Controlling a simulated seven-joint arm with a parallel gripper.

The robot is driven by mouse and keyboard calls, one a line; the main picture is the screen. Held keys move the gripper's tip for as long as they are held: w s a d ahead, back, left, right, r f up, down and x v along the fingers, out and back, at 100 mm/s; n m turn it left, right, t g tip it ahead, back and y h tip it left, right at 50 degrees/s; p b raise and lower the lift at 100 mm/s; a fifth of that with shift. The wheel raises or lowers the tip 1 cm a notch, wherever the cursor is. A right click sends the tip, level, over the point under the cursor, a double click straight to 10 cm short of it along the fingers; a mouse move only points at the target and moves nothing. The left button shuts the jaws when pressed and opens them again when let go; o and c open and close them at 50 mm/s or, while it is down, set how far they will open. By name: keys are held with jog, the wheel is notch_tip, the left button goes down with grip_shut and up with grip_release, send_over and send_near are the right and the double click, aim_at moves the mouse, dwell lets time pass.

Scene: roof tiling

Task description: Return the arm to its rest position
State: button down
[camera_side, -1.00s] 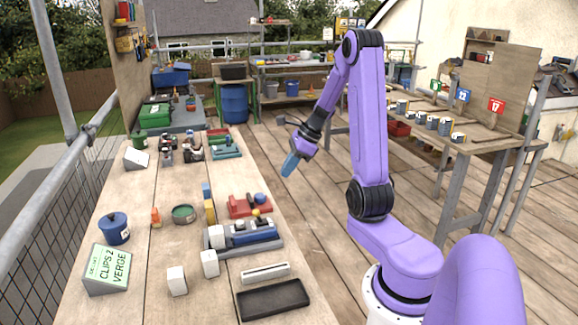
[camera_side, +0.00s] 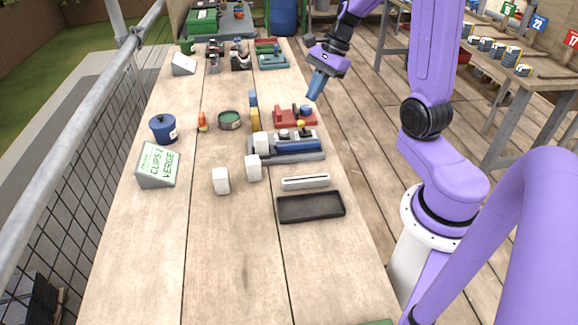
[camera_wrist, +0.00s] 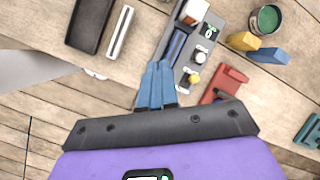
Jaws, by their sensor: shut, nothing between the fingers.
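My gripper (camera_side: 317,85) is shut and empty, its blue fingers pointing down. In the side view it hangs in the air near the right edge of the wooden bench (camera_side: 215,240), above and beyond the red block (camera_side: 295,116). In the wrist view the shut fingers (camera_wrist: 157,85) appear in front of the grey fixture (camera_wrist: 183,50) and the bench edge. I cannot tell the exact height above the bench.
The bench holds a black tray (camera_side: 311,207), a slotted white bar (camera_side: 305,182), white blocks (camera_side: 221,181), a blue pot (camera_side: 163,129) and a green sign (camera_side: 156,165). A second table (camera_side: 510,70) stands at right. The bench's near part is mostly clear.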

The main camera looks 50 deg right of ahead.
jog(key=s+a+n+g+h, duration=0.25)
jog(key=s+a+n, duration=0.65)
jog(key=a+n, duration=0.65)
jog(key=s+a+r+n+h, duration=0.1)
jog(key=s+a+n, duration=0.2)
jog(key=s+n, duration=1)
jog(key=n, duration=0.4)
jog(key=shift+s+r, duration=0.2)
